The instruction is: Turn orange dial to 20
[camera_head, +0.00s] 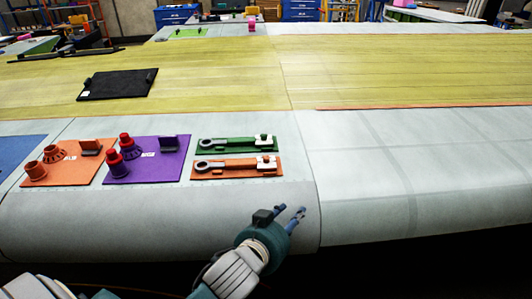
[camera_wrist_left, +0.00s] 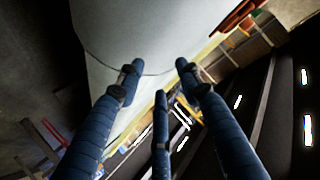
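An orange panel (camera_head: 75,166) lies at the left of the pale wing edge. It carries an orange dial with a ribbed base (camera_head: 54,154) and a plain orange-red knob (camera_head: 36,171) in front of it. The dial's markings are too small to read. My left gripper (camera_head: 296,213) is over the front edge of the wing, well to the right of the orange panel. In the left wrist view its blue fingers (camera_wrist_left: 158,76) are spread apart with nothing between them. My right gripper is not in view.
A purple panel (camera_head: 170,161) with red knobs stands right of the orange one. Green (camera_head: 235,145) and orange (camera_head: 237,168) plates with wrench-like parts lie farther right. A black mat (camera_head: 118,84) lies farther back. The pale surface at right is clear.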

